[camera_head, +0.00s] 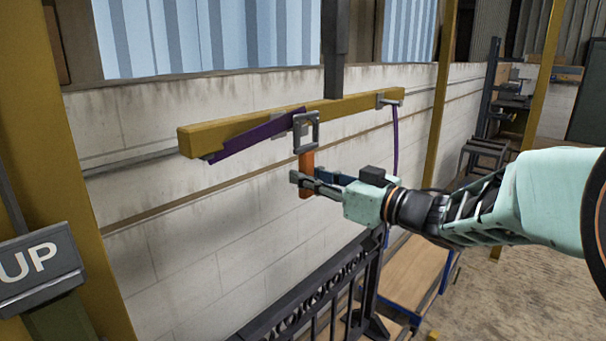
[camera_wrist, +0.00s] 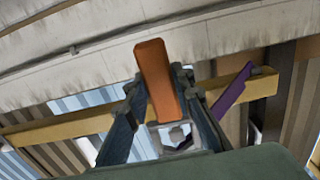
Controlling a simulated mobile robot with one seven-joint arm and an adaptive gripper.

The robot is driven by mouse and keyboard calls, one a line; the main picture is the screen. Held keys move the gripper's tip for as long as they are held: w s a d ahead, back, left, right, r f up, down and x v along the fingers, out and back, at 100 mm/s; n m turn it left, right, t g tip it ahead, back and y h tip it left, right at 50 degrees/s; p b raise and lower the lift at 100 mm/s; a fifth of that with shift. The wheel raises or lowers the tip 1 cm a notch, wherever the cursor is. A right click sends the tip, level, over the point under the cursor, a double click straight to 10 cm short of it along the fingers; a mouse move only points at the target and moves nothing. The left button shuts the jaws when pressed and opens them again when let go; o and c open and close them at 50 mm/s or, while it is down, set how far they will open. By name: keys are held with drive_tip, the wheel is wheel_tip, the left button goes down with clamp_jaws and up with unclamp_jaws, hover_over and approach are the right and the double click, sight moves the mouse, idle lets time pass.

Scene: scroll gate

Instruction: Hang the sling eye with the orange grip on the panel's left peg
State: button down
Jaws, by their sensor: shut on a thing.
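The orange grip (camera_head: 306,160) stands upright below a grey square sling eye (camera_head: 306,131). My gripper (camera_head: 303,182) is shut on the orange grip from the right. A purple sling (camera_head: 255,132) slopes from the eye down to the left along a yellow beam (camera_head: 350,105). The eye overlaps the beam in the head view; I cannot tell whether they touch. The wrist view shows the orange grip (camera_wrist: 157,80) between the fingers, with the eye (camera_wrist: 172,134) behind it. The black scrollwork panel (camera_head: 312,290) stands below. I cannot make out its left peg.
A dark post (camera_head: 335,45) holds the beam from above. A second purple strap (camera_head: 395,140) hangs from a grey fitting (camera_head: 388,99) at the beam's right. An UP sign (camera_head: 38,262) is at left. A pale block wall (camera_head: 190,210) stands behind; open floor (camera_head: 520,290) lies at right.

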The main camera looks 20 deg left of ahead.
drive_tip(key=shift+v, duration=1.7)
drive_tip(key=shift+p+v, duration=0.5)
drive_tip(key=shift+v, duration=2)
